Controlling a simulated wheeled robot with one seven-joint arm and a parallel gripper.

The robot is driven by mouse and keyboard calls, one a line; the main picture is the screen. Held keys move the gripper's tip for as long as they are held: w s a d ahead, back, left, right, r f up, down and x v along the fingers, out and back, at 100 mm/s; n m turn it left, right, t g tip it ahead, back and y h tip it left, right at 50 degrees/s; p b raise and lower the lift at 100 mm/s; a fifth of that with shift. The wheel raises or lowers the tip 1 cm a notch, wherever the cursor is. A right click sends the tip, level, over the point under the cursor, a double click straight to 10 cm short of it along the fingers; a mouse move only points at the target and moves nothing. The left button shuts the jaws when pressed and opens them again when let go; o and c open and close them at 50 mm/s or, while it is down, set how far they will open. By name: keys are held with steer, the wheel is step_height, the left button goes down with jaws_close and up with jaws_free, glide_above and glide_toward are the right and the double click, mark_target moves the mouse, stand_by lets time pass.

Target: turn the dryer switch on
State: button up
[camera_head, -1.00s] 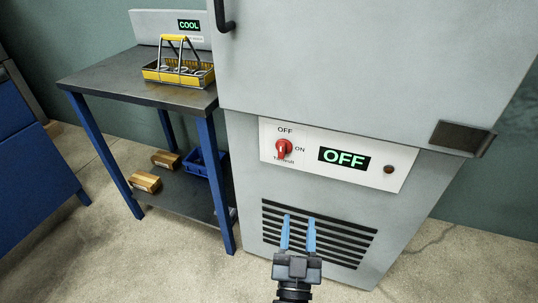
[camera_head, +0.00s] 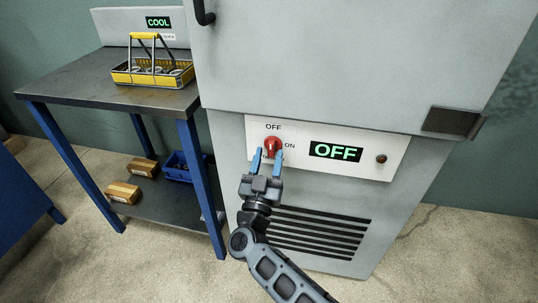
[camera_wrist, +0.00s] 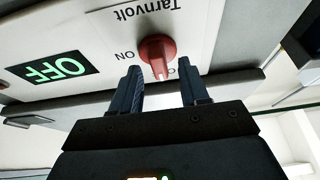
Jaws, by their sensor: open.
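The dryer switch is a red rotary knob (camera_head: 272,146) on a white control panel (camera_head: 400,148) on the grey dryer cabinet. Labels OFF and ON stand above and to the right of it. The panel display (camera_head: 335,151) reads OFF in green. My gripper (camera_head: 267,159) is open, its two blue fingers pointing up at the knob from just below. In the wrist view the knob (camera_wrist: 157,55) appears between and beyond the dark fingertips (camera_wrist: 160,68), with nothing gripped. Whether a finger touches the knob I cannot tell.
A round dark indicator (camera_head: 381,159) sits right of the display. Vent slots (camera_head: 310,232) lie below the panel. At left stands a table (camera_head: 110,92) with a yellow carrier (camera_head: 150,70), and a blue bin (camera_head: 186,166) and boxes on its lower shelf.

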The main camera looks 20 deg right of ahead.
steer(key=shift+w+d+r, duration=0.2)
steer(key=shift+w+d, duration=0.1)
steer(key=shift+w, duration=0.1)
jaws_close()
